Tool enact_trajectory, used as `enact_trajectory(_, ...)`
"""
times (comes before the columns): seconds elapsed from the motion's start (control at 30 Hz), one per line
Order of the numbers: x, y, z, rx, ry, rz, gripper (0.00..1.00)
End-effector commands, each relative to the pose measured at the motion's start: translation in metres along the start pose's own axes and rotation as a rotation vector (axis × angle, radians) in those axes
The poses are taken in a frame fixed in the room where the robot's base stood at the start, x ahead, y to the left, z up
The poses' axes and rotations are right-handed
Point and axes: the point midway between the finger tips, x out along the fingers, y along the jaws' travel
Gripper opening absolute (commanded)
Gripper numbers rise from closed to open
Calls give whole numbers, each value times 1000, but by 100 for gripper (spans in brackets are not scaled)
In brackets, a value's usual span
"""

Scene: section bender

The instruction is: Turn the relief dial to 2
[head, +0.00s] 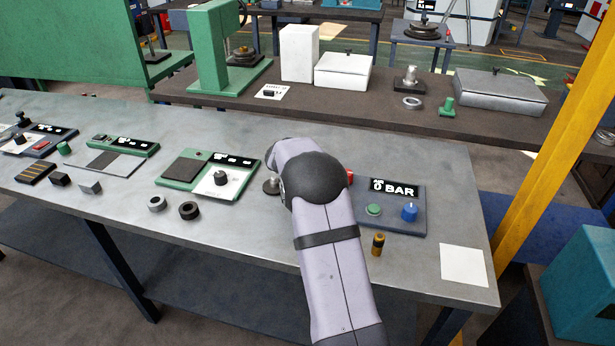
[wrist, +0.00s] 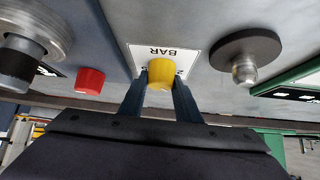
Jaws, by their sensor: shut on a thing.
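The relief dial appears in the wrist view as a yellow knob (wrist: 160,76) on a white plate (wrist: 163,52) lettered BAR. My gripper (wrist: 161,83) has one dark finger on each side of this knob and is shut on it. The fingers cover part of the plate, and I cannot read the knob's setting. In the head view my arm hides the dial and the gripper. A dark panel (head: 415,222) to the right of my arm has a display (head: 393,188) reading 0 BAR.
The panel carries a green button (head: 374,209) and a blue knob (head: 410,211). A red button (wrist: 90,80) is beside the dial. A round black disc with a metal post (wrist: 246,55) is on its other side. A brass-and-black cylinder (head: 378,244) stands in front of the panel.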

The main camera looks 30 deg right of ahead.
Motion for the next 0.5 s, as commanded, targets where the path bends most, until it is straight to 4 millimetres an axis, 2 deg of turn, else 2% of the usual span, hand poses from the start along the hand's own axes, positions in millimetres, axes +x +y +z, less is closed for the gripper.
enact_trajectory(0.03, 4, 1, 4, -18, 1, -21, 7)
enact_trajectory(0.5, -3, 1, -1, -235, -4, -236, 7)
